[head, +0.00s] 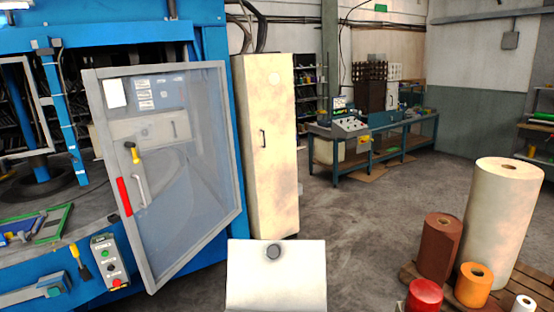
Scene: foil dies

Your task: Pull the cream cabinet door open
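The cream cabinet (268,200) stands upright beside the blue machine, left of the picture's middle. Its tall narrow door (272,110) looks shut. A dark vertical handle (263,138) sits on the door, a little above mid-height. A white block-like part with a dark round spot shows at the bottom centre, in front of the cabinet's foot; it seems to be mine. I cannot make out any gripper fingers, and nothing is seen touching the handle.
A large clear panel door (180,140) of the blue machine (215,50) stands open left of the cabinet. Foil rolls (500,215) stand on a pallet (510,290) at right. A workbench (375,140) is at the back. Bare floor (390,215) lies right of the cabinet.

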